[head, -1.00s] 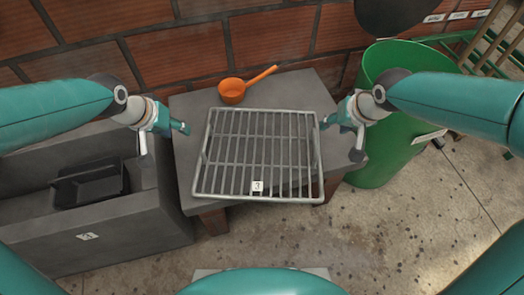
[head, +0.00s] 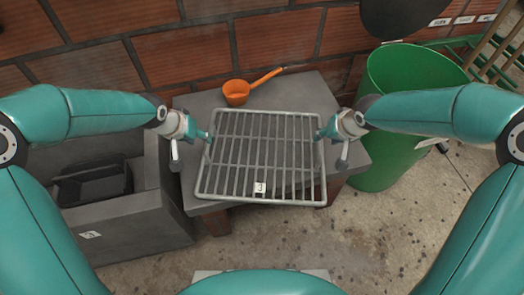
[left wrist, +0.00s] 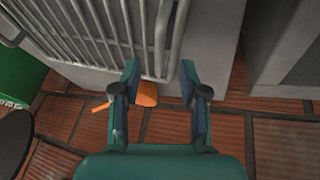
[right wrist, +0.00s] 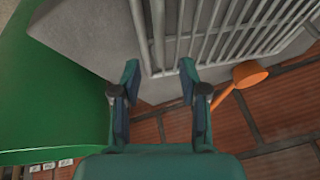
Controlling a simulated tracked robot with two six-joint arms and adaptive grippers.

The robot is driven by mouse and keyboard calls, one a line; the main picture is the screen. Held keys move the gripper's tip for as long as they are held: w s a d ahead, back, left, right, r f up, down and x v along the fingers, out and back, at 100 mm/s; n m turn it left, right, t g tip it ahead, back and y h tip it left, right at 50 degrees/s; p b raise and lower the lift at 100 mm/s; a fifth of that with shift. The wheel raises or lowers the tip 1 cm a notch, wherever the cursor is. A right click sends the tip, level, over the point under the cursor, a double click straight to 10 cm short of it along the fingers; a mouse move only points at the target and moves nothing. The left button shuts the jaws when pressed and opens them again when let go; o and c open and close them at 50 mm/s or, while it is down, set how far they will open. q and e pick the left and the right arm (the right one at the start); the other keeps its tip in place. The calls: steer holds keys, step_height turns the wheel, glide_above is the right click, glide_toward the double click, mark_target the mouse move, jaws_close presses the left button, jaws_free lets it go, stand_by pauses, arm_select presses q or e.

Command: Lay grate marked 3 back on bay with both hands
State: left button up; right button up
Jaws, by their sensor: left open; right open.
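The grate (head: 240,193), a pale grey wire rack with a white tag reading 3, lies flat on a grey stone-like table. A grey open bay (head: 130,215) stands left of the table, with a small tag on its front that seems to read 3. My left gripper (head: 209,137) is open at the grate's left edge; in the left wrist view the edge rail (left wrist: 161,40) runs between its fingers. My right gripper (head: 321,133) is open at the grate's right edge; in the right wrist view the rail (right wrist: 158,35) lies between its fingers. Neither clasps it.
An orange ladle (head: 236,92) lies behind the grate on the table (head: 310,85). A black tray (head: 95,182) sits inside the bay. A green bin (head: 385,165) stands close to the table's right side. A brick wall (head: 180,50) closes off the back.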

mark_target(319, 142)
arm_select(q)
steer(key=x, duration=0.7)
steer(key=shift+w+d+f, duration=0.1)
steer(key=shift+f, duration=0.15)
arm_select(e)
steer(key=x, duration=0.7)
steer(key=shift+w+f, duration=0.15)
steer(key=shift+f, duration=0.05)
arm_select(q)
jaws_close()
arm_select(e)
jaws_close()
arm_select(q)
steer(key=shift+w+r, duration=0.1)
steer(key=shift+r, duration=0.15)
arm_select(e)
steer(key=shift+w+r, duration=0.1)
steer(key=shift+r, duration=0.15)
